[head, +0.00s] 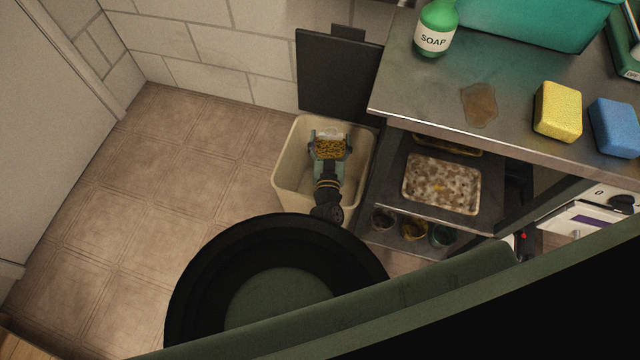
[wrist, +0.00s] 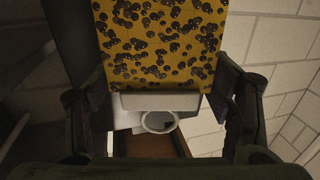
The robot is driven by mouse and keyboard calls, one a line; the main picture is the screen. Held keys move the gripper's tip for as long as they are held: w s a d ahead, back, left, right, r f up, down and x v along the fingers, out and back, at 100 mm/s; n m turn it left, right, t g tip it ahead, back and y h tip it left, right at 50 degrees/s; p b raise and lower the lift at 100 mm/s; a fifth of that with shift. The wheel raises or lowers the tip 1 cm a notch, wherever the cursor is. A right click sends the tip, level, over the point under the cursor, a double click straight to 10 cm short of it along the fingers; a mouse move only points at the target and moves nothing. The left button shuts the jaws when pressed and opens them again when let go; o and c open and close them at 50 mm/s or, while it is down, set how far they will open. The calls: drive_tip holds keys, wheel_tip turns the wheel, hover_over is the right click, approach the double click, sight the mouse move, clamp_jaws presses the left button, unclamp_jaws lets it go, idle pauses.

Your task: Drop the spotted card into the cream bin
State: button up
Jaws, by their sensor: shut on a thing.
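The spotted card (head: 330,148) is yellow with dark spots. In the wrist view the card (wrist: 160,45) fills the top middle, with a pale strip and a pale ring at its lower edge. My gripper (head: 328,152) is shut on the card, one finger at each side. The cream bin (head: 283,190) is an open, rectangular container on the floor beside the steel counter. In the head view my gripper and the card lie within the outline of the bin's mouth. I cannot tell how far above or below the rim the card is.
A dark panel (head: 338,78) stands behind the bin against the tiled wall. The steel counter (head: 425,90) with a soap bottle (head: 435,30) and sponges is at the right, with trays (head: 441,184) and small pots on shelves below. The floor (head: 170,190) at left is clear.

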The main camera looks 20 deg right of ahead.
drive_tip(key=shift+f, duration=0.1)
drive_tip(key=o, duration=0.8)
drive_tip(key=shift+o, duration=0.2)
wheel_tip(320, 180, up, 8)
drive_tip(key=shift+a+f, duration=0.1)
drive_tip(key=shift+r, duration=1.1)
